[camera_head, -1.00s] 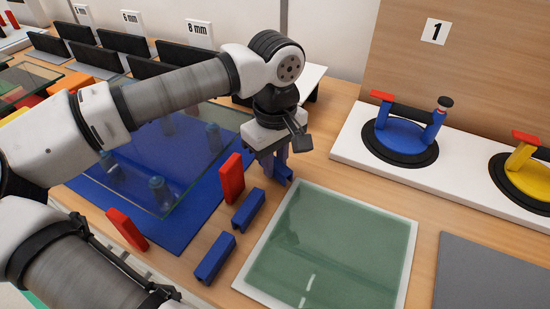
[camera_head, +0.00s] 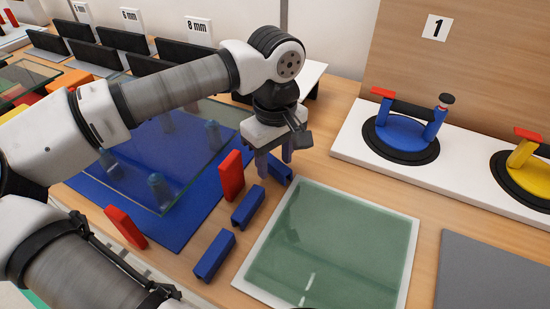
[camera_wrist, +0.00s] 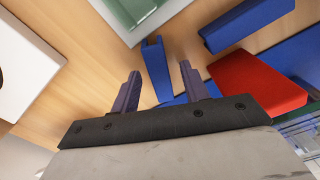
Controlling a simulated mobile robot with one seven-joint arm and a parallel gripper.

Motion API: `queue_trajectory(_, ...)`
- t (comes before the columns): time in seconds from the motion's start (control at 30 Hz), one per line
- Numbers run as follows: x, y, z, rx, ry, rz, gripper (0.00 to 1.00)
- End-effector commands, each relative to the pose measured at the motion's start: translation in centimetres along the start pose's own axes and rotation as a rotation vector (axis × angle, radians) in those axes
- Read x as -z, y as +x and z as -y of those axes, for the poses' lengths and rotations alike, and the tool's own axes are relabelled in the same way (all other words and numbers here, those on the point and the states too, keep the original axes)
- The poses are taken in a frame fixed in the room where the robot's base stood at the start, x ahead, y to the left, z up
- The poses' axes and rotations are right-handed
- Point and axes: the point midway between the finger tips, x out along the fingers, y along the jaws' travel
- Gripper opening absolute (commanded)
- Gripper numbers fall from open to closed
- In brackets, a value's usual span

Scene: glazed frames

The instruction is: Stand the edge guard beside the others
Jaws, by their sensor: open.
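A blue edge guard (camera_head: 280,173) stands on the wooden table just below my gripper (camera_head: 274,167), beside the upper left corner of the green glass pane (camera_head: 335,243). Two more blue edge guards, a middle one (camera_head: 248,207) and a front one (camera_head: 215,256), stand in a row with it along the pane's left side. In the wrist view, my gripper (camera_wrist: 160,70) has its fingers spread, with the guard (camera_wrist: 155,68) between them and a gap on each side. Another guard (camera_wrist: 245,20) shows at the upper right there. The fingers hide part of the nearest guard in the head view.
A red block (camera_head: 231,176) stands close left of the guards. Another red block (camera_head: 125,227) stands farther left, by a blue mat (camera_head: 187,232) under a raised glass sheet (camera_head: 150,165). Suction lifters (camera_head: 402,137) rest on a white board at right.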

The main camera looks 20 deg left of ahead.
Motion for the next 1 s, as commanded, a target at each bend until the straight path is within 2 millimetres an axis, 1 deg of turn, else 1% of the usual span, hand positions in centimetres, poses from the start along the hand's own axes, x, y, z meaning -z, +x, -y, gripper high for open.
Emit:
queue_trajectory(0.07, 0.1, -0.9, 0.0, -0.001, -0.001, -0.002, 0.45)
queue_trajectory(0.17, 0.0, -2.8, -0.1, -0.003, -0.001, -0.003, 0.45)
queue_trajectory(0.4, 0.0, -8.4, -0.1, -0.003, 0.001, -0.002, 0.45)
queue_trajectory(0.5, 0.0, -10.3, -0.1, -0.002, 0.001, -0.001, 0.45)
queue_trajectory(0.6, 0.0, -11.8, -0.1, -0.001, 0.001, -0.001, 0.45)
queue_trajectory(0.7, 0.0, -12.8, -0.1, -0.001, 0.001, 0.0, 0.45)
queue_trajectory(0.8, 0.0, -13.3, 0.0, 0.0, 0.002, 0.0, 0.45)
queue_trajectory(1.0, 0.0, -13.4, 0.0, 0.0, 0.001, 0.0, 0.45)
